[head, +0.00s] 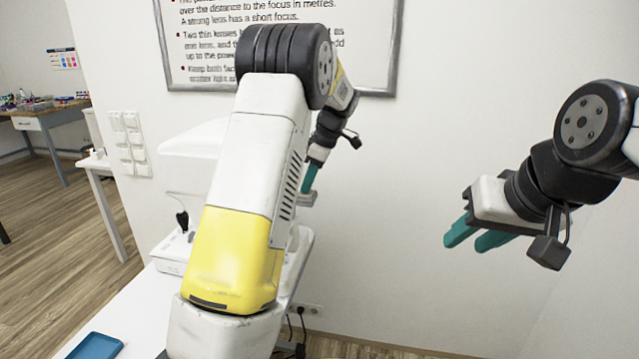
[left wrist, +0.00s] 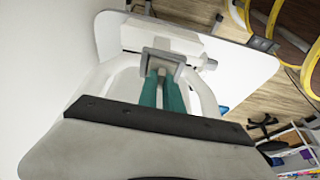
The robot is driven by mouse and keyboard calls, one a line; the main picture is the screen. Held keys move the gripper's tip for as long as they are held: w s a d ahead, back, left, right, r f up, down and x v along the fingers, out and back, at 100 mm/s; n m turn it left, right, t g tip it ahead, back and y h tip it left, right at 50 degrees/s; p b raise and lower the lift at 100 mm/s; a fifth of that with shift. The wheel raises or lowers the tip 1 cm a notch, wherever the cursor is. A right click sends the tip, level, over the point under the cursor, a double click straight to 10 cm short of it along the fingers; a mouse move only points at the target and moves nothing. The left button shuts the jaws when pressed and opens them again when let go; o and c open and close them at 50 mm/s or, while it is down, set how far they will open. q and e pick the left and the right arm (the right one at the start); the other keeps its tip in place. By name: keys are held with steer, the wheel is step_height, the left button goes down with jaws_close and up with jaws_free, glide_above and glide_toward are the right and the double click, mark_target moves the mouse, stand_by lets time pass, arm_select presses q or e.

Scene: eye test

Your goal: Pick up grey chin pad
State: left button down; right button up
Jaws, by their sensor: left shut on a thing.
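The grey chin pad (left wrist: 166,56) is at the tips of my left gripper's teal fingers in the left wrist view, in front of a white instrument frame (left wrist: 205,88). My left gripper (left wrist: 162,82) is shut on it. In the head view my left gripper (head: 309,178) is partly hidden behind my own arm, beside the white eye-test instrument (head: 172,252). I cannot tell whether the pad still touches its support. My right gripper (head: 468,236) is open and empty in the air at the right, its teal fingers apart.
The instrument stands on a white table (head: 135,318) with a blue tray (head: 95,346) at its front. A framed text poster (head: 205,75) hangs on the wall behind. A wooden desk (head: 45,118) stands far left. Air around my right gripper is free.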

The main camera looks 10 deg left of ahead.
arm_select(q)
steer(key=shift+r, duration=0.1)
steer(key=shift+r, duration=1.95)
